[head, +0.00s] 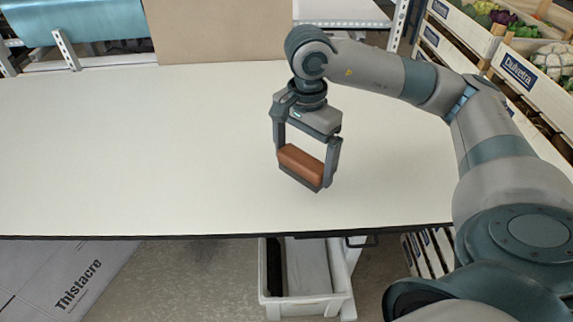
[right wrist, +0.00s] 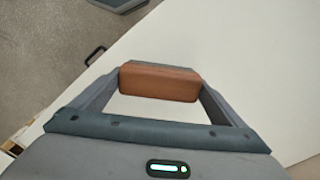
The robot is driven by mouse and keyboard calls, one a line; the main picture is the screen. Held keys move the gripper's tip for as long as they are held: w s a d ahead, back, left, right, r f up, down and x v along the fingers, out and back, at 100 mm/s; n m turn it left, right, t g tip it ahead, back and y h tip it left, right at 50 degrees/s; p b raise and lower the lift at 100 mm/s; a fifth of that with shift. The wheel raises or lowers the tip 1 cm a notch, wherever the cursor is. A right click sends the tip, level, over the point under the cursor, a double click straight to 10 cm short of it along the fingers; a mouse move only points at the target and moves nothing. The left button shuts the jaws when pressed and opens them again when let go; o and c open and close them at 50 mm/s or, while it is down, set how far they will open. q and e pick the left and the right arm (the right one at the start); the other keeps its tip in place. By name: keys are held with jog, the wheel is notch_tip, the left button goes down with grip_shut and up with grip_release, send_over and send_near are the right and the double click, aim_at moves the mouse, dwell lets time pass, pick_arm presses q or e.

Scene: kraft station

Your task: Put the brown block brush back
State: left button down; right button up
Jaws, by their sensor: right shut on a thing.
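The brown block brush (head: 301,163) is a rectangular brown block with a dark grey underside. My right gripper (head: 307,166) is shut on it, one finger at each end, over the right half of the white table. The brush also shows between the fingers in the right wrist view (right wrist: 160,83). Whether its underside touches the table top cannot be told for sure. My left gripper is in neither view.
The white table (head: 130,150) is otherwise bare, with wide free room to the left. A white bin (head: 305,302) stands on the floor below the front edge. Wooden vegetable crates (head: 520,72) stand at right. A brown board (head: 222,32) and a blue roll (head: 80,20) are at the back.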

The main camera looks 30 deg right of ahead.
aim_at(289, 148)
jog(key=w, duration=0.1)
jog(key=w+f+p, duration=0.1)
jog(key=w+f, duration=0.1)
jog(key=w, duration=0.1)
jog(key=shift+w+a+f, duration=0.1)
jog(key=shift+a+f, duration=0.05)
jog(key=shift+a, duration=0.2)
jog(key=shift+w+f+p, duration=0.35)
jog(key=shift+w, duration=0.1)
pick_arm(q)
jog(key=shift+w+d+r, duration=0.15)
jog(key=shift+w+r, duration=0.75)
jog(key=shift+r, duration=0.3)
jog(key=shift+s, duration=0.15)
pick_arm(e)
jog(key=shift+f, duration=0.1)
jog(key=shift+f, duration=0.2)
notch_tip(289, 148, down, 3)
jog(key=shift+s+f+p, duration=0.1)
jog(key=shift+f+p, duration=0.05)
jog(key=shift+p, duration=0.9)
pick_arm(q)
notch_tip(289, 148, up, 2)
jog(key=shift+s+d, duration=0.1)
pick_arm(e)
jog(key=shift+f, duration=0.1)
